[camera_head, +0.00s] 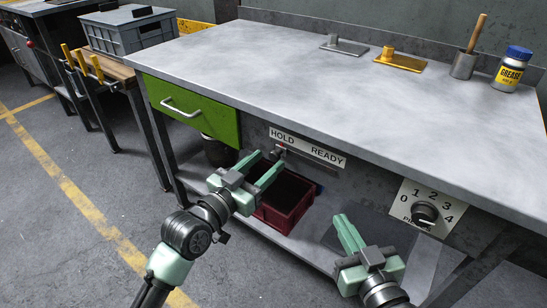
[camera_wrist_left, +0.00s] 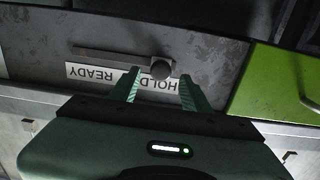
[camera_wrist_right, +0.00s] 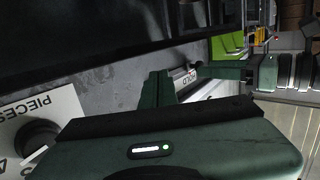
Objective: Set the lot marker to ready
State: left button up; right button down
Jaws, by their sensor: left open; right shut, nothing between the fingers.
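In the head view the knob (camera_head: 281,151) is just beyond my left fingertips. My left gripper (camera_head: 272,159) is open and points at the panel. In the left wrist view its fingertips (camera_wrist_left: 159,78) lie either side of the knob; I cannot tell whether they touch it. My right gripper (camera_head: 344,217) is shut and empty, below and right of the label.
A green drawer (camera_head: 190,108) is left of the label, and a numbered dial (camera_head: 425,214) is to its right. A red bin (camera_head: 285,210) stands on the shelf below. Metal plates, a brush pot and a grease jar (camera_head: 511,70) stand on the bench top (camera_head: 290,75).

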aim_at(273, 157)
pick_arm(q)
jog(key=shift+b+x, duration=0.35)
jog(key=shift+x, duration=1.65)
grip_shut()
pick_arm(e)
jog(key=r, duration=0.1)
jog(key=r+t, duration=0.1)
jog(key=r, duration=0.1)
jog(key=r+t, duration=0.1)
jog(key=shift+w+a+r+y, duration=0.2)
jog(key=shift+a+y, duration=0.15)
jog(key=shift+y, duration=0.05)
pick_arm(q)
jog(key=shift+f, duration=0.1)
